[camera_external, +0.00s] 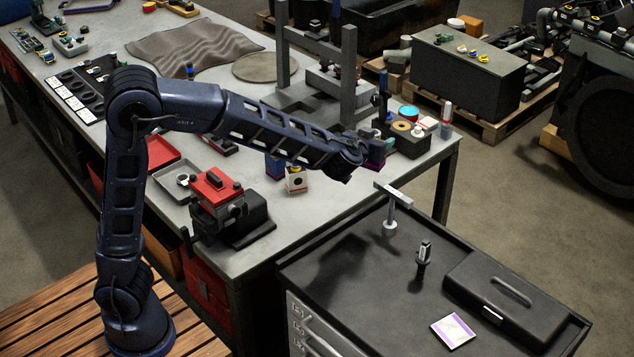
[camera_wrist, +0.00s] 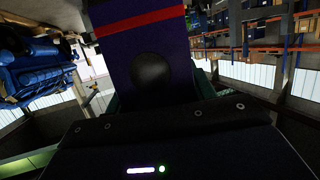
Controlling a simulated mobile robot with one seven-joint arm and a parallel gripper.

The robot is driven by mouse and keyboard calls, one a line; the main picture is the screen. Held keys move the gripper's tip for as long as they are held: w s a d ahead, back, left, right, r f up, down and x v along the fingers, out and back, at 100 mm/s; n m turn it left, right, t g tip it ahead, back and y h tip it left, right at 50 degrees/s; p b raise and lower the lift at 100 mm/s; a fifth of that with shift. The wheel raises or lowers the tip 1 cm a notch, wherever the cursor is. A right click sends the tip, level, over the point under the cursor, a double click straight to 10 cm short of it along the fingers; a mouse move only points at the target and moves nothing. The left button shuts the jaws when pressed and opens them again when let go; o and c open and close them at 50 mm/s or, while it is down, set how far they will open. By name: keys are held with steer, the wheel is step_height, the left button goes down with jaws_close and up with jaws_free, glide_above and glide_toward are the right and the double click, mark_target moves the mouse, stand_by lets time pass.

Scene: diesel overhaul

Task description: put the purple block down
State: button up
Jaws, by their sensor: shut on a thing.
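The purple block (camera_external: 375,154) is at the end of my arm in the external view, high over the near right part of the grey workbench. It fills the upper middle of the wrist view (camera_wrist: 135,45), with a red stripe and a dark round spot on its face. My gripper (camera_external: 362,150) is shut on it; the fingertips are mostly hidden. The block appears held clear of any surface. A flat purple-and-white square (camera_external: 453,330) lies on the black cabinet top.
A red and black vise (camera_external: 218,200) stands at the workbench's (camera_external: 320,215) near edge. The black cabinet (camera_external: 360,285) carries a T-shaped tool (camera_external: 391,207), a small upright tool (camera_external: 423,254) and a black case (camera_external: 515,290).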

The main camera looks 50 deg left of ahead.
steer(key=s+d+f+n+y, duration=0.1)
steer(key=s+d, duration=0.6)
steer(key=d, duration=0.1)
step_height(320, 180, down, 20)
steer(key=shift+w+f, duration=0.1)
stand_by(0.3)
steer(key=shift+a, duration=0.1)
steer(key=o, duration=1.3)
steer(key=shift+f, duration=0.1)
